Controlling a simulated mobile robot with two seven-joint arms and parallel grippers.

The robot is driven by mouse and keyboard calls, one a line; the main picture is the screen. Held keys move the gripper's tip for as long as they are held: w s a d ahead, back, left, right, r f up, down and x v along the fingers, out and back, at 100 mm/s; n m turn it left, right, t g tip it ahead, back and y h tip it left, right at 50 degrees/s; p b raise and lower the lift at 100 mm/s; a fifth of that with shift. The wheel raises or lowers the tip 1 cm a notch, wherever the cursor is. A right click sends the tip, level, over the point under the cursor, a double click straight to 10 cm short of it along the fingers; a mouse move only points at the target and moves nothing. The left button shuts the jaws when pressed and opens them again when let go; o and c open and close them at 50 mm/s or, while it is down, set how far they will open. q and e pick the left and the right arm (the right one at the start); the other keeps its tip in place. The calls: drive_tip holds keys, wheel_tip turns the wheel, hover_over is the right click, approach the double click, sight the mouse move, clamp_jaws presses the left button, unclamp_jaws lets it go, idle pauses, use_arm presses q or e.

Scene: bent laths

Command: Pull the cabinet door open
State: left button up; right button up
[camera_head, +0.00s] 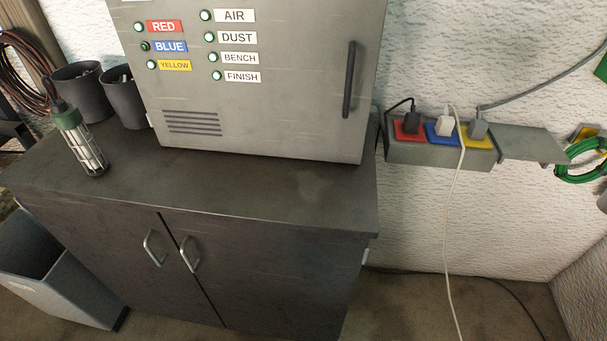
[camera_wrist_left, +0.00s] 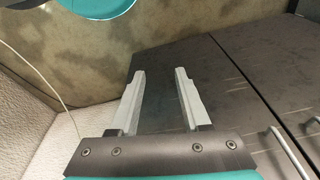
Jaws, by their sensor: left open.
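A dark grey base cabinet has two doors, the left door (camera_head: 110,235) and the right door (camera_head: 270,270), both looking shut along a dark seam. Each has a bent metal handle near the seam, the left handle (camera_head: 153,248) and the right handle (camera_head: 189,254). A light grey upper cabinet (camera_head: 290,110) stands on top, its front shut, with a dark upright handle (camera_head: 348,80). In the left wrist view my left gripper (camera_wrist_left: 160,72) is open and empty in front of a dark panel. A metal handle (camera_wrist_left: 288,152) shows to its right, apart from the fingers. My right gripper is not in view.
A lamp (camera_head: 82,142) and dark pots (camera_head: 122,97) stand on the left of the worktop (camera_head: 240,185). A grey bin (camera_head: 50,280) stands at lower left. A socket box (camera_head: 430,154) is on the wall at right, with a pale cable (camera_head: 449,230) hanging down. Floor at right is mostly clear.

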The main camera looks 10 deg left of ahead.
use_arm(q)
wheel_tip(320, 180, up, 27)
drive_tip(key=w+t+p, duration=0.1)
drive_tip(key=w+p, duration=0.1)
drive_tip(key=p, duration=0.3)
drive_tip(key=n+t, duration=0.2)
drive_tip(key=t, duration=0.9)
approach(348, 86)
drive_tip(key=s+a+f, duration=0.8)
drive_tip(key=a+f, duration=0.1)
drive_tip(key=f, duration=0.1)
drive_tip(key=w+d+r+m+t+h, duration=0.2)
drive_tip(key=w+d+r+t+h, duration=0.15)
drive_tip(key=d+r, duration=0.35)
drive_tip(key=x, duration=0.4)
drive_tip(key=p+x, duration=0.1)
drive_tip(key=x, duration=0.7)
drive_tip(key=shift+w+a+f, duration=0.15)
drive_tip(key=shift+w+a, duration=0.15)
drive_tip(key=shift+w, duration=0.2)
drive_tip(key=shift+x, duration=0.95)
drive_tip(key=shift+c, duration=0.2)
